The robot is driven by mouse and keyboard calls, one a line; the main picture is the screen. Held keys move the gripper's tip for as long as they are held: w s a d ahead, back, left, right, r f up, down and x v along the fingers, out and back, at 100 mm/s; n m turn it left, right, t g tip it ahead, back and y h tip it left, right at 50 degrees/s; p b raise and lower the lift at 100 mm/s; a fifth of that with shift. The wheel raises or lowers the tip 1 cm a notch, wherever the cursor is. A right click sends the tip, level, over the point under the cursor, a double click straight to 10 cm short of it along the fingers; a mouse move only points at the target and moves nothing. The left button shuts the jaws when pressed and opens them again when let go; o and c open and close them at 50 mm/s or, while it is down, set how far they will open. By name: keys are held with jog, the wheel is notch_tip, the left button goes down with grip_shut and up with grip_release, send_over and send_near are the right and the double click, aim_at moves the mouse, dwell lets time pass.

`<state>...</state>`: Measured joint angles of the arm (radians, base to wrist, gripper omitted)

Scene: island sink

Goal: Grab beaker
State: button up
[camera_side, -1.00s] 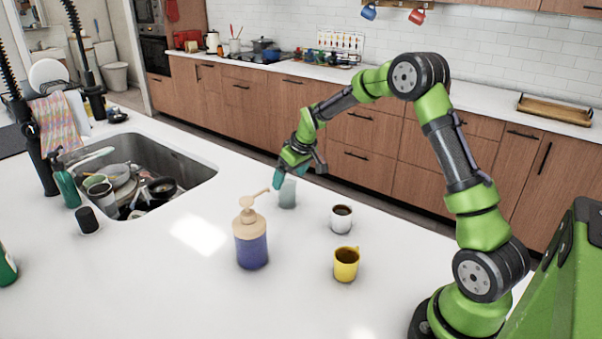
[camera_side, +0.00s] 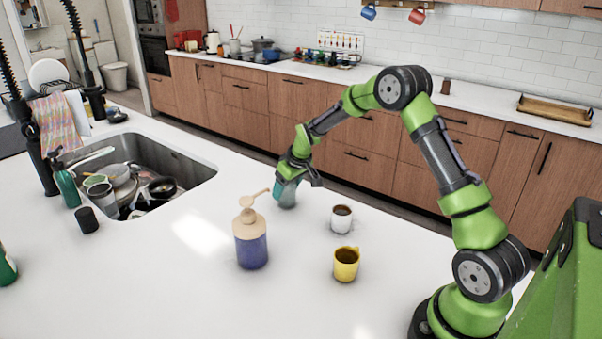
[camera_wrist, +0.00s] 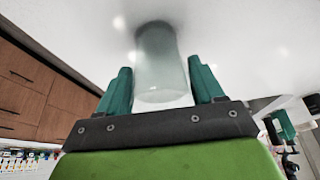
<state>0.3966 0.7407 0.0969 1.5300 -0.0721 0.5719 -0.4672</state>
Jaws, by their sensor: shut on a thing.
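The beaker (camera_side: 287,197) is a pale, see-through cup standing upright on the white counter, behind the pump bottle in the side view. My gripper (camera_side: 289,181) is lowered over its top. In the wrist view the beaker (camera_wrist: 160,68) lies between the two teal fingers of my gripper (camera_wrist: 163,88). The fingers are shut on its upper part. Its lower end appears to rest on the counter; I cannot see any gap under it.
A purple pump bottle (camera_side: 250,240) stands close in front of the beaker, its spout pointing toward it. A white mug (camera_side: 341,219) and a yellow mug (camera_side: 346,264) stand to the right. A sink (camera_side: 190,160) with dishes is at the left.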

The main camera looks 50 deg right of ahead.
jog(key=shift+r, duration=0.2)
notch_tip(320, 180, up, 10)
jog(key=shift+f, duration=0.25)
dwell(1.0)
